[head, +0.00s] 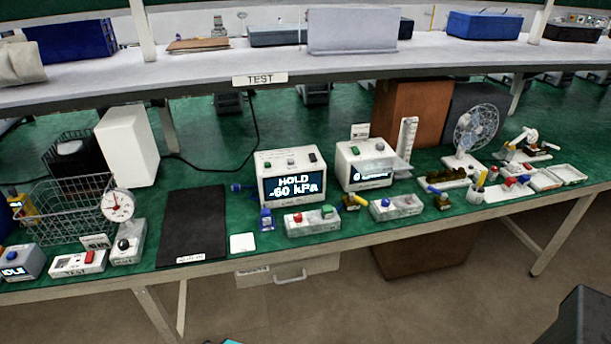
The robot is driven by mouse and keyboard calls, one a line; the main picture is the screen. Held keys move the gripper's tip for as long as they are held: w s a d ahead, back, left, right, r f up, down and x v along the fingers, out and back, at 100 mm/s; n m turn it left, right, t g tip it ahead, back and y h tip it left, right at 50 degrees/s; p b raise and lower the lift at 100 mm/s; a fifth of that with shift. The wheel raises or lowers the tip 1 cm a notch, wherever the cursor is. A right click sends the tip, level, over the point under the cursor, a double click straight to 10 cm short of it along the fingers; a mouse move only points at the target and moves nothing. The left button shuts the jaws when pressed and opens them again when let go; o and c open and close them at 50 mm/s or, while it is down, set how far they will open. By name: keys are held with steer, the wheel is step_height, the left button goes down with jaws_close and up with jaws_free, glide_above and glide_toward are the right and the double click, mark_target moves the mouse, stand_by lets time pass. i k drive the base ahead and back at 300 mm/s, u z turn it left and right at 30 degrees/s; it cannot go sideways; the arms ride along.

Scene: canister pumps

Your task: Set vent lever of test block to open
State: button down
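A small white box lettered TEST (70,265) stands at the front left of the green bench and has a red part on top. Right of it is a grey block (128,252) with a dark round knob (123,244). A round dial gauge (117,205) with a red needle stands just behind that block. I cannot tell for sure which of these is the test block, and I cannot make out a vent lever or its position. A white display unit (291,175) at mid-bench reads HOLD -60 kPa. My gripper is not in view.
A wire basket (65,210) and white box (127,146) stand behind the left units. A black mat (192,225) lies right of them. Small button boxes (312,222) (397,208) line the front edge. A fan (475,130) and trays are at right. A shelf overhangs the bench.

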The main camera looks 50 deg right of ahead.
mark_target(353, 196)
steer(key=u, duration=1.15)
steer(key=k, duration=0.1)
steer(key=z, duration=2.15)
